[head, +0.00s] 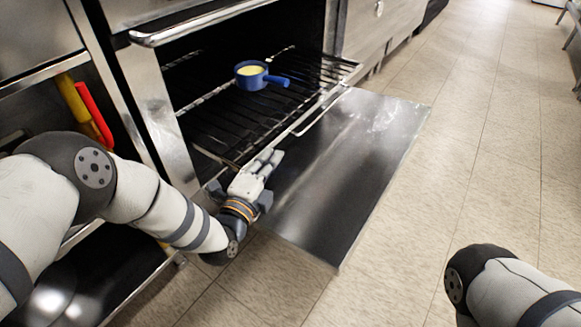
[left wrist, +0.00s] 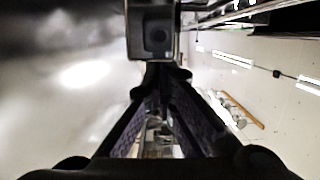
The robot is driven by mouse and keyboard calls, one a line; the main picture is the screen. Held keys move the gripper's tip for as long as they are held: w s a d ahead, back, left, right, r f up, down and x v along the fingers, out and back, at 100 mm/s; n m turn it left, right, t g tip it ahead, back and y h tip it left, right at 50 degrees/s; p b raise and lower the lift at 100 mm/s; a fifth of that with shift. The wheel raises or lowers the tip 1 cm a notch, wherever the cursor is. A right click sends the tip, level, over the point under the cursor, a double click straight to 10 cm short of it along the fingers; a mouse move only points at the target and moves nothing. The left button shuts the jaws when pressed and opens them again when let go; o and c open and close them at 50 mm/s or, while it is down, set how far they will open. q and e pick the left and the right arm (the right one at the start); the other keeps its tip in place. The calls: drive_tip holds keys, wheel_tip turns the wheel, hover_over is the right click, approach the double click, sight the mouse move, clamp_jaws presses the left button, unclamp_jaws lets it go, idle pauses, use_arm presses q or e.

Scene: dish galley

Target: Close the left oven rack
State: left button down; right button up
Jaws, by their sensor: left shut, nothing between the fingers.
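The oven stands at the upper left of the head view with its door (head: 340,170) folded down flat. The black wire oven rack (head: 225,120) is slid partly out over the door, its front rail at the right. My left gripper (head: 268,160) is shut and empty, above the near end of the open door, close to the rack's near front corner. I cannot tell whether it touches the rack. The left wrist view shows the dark fingers (left wrist: 160,95) close up, with a blurred metal surface to the left. My right gripper is out of view.
A blue pan (head: 252,76) with yellow contents sits on the rack, its handle pointing right. A metal shelf with yellow and red items (head: 92,112) stands at the left. The tiled floor (head: 480,120) to the right is clear.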

sight(228, 136)
use_arm(q)
drive_tip(key=w+a, duration=0.2)
drive_tip(key=a, duration=0.1)
drive_tip(key=w+a+b, duration=0.1)
drive_tip(key=w+a, duration=0.1)
drive_tip(key=a, duration=0.1)
drive_tip(key=w+a+b, duration=0.1)
drive_tip(key=w+a, duration=0.1)
drive_tip(key=a, duration=0.1)
drive_tip(key=shift+w+a+f, duration=0.1)
drive_tip(key=shift+w+f, duration=0.05)
drive_tip(key=shift+w, duration=0.15)
drive_tip(key=shift+w+a, duration=0.4)
drive_tip(key=shift+a, duration=0.1)
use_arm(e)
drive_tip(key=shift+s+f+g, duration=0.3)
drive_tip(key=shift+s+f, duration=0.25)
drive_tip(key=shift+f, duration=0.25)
